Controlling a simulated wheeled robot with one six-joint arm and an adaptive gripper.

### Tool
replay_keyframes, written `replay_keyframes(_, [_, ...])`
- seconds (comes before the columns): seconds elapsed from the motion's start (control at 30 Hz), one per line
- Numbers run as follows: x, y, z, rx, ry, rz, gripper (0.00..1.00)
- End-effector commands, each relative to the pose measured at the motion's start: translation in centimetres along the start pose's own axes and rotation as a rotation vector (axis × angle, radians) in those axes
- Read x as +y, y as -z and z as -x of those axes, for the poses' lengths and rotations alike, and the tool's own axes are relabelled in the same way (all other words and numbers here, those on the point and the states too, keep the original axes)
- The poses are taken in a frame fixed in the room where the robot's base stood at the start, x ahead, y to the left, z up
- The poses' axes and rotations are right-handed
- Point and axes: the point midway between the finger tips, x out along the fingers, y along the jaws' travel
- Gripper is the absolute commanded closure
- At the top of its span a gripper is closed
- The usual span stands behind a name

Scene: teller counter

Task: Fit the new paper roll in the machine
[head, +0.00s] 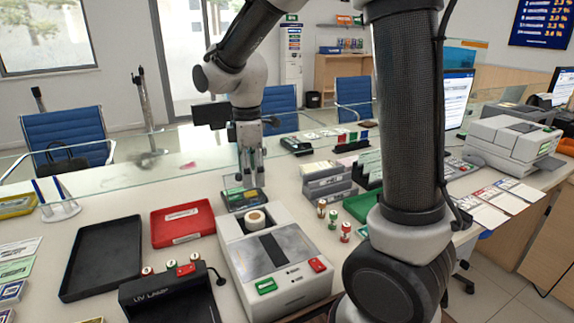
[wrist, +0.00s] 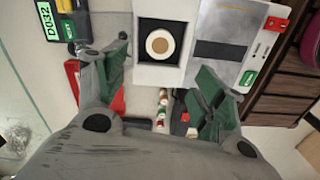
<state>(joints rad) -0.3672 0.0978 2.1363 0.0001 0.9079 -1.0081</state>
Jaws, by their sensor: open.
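The machine (head: 283,285) is a white box with a grey top panel, a dark strip, and green and red buttons. A paper roll (head: 256,221), white with a brown core, stands on end in the square well at its back. In the wrist view, the roll (wrist: 160,44) sits inside the dark square well of the machine (wrist: 195,72), with a dark gap around it. My gripper (head: 251,178) is open and empty, above and behind the roll, apart from it. In the wrist view its two fingers (wrist: 163,62) are spread wide, with nothing between them.
A dark card terminal (head: 245,199) stands just behind the machine, below my gripper. A red tray (head: 183,222), a black tray (head: 102,258) and a black UV lamp (head: 170,298) lie left. A glass screen (head: 110,178) runs behind.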

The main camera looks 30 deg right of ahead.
Motion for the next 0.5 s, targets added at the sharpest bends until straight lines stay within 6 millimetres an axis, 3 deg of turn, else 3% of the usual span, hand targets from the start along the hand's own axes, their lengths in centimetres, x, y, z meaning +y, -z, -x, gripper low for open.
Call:
replay_keyframes(0.13, [-0.5, -1.3, 1.2, 0.012, -0.018, -0.068, 0.30])
replay_keyframes(0.27, [-2.4, -4.8, 4.1, 0.049, -0.068, -0.275, 0.30])
replay_keyframes(0.5, [-9.3, -13.0, 8.4, 0.165, -0.176, -0.827, 0.30])
